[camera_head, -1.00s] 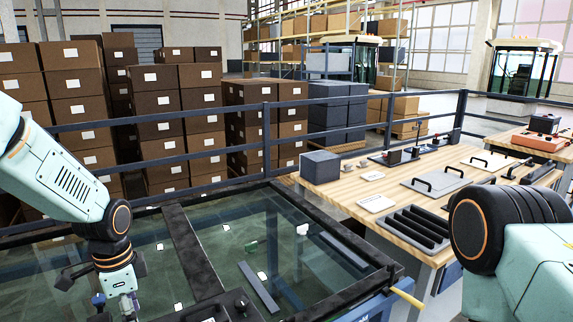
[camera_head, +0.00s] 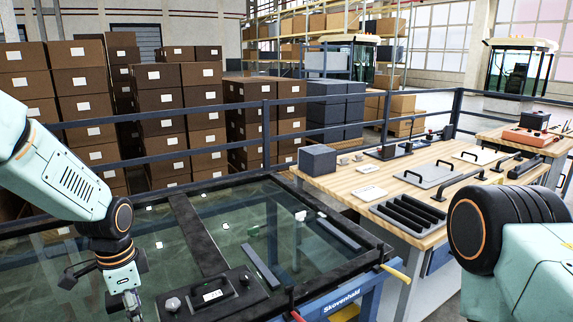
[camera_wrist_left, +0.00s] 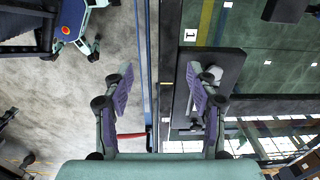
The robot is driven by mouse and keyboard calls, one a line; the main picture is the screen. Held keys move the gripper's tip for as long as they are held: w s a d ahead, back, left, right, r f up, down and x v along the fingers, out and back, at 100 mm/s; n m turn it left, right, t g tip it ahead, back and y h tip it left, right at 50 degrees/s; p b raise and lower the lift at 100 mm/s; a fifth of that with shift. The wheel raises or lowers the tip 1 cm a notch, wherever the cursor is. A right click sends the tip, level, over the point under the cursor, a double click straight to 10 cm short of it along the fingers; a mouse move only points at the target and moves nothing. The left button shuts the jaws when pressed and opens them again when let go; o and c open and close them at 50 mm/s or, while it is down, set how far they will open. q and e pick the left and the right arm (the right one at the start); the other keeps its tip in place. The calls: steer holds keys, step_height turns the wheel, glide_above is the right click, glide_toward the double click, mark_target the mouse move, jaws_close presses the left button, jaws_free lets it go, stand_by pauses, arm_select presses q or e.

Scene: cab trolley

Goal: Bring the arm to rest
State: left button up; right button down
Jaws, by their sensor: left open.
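My left arm comes in at the left of the head view, and its gripper (camera_head: 125,303) points down near the bottom edge, partly cut off. In the left wrist view the left gripper (camera_wrist_left: 160,82) is open, with two purple-padded fingers spread apart and nothing between them.
The glass-topped trolley (camera_head: 378,248) carries a black handled panel (camera_head: 238,296). A wooden workbench (camera_head: 335,186) behind it holds handled plates (camera_head: 440,174), a black slotted tray (camera_head: 408,215) and a grey block (camera_head: 318,160). Blue railings and stacked cartons (camera_head: 163,108) stand beyond.

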arm_select(q)
steer(key=w+d+f+n+t, duration=0.2)
steer(key=d+f+n+t, duration=0.15)
steer(key=f+n, duration=0.2)
steer(key=s+d+f+n+b, duration=0.3)
steer(key=s+f+n+b, duration=0.1)
steer(key=s+f, duration=0.6)
steer(key=s+f+g+b, duration=0.1)
steer(key=s+f, duration=0.3)
steer(key=s, duration=0.4)
steer(key=s+f+n+g+b, duration=0.1)
steer(key=s+f+b, duration=0.2)
steer(key=s, duration=0.5)
steer(key=s+d+f+n+g+b, duration=0.1)
steer(key=s+f+b, duration=0.1)
steer(key=s+f, duration=0.4)
steer(key=shift+s+g, duration=0.35)
steer(key=shift+s, duration=0.85)
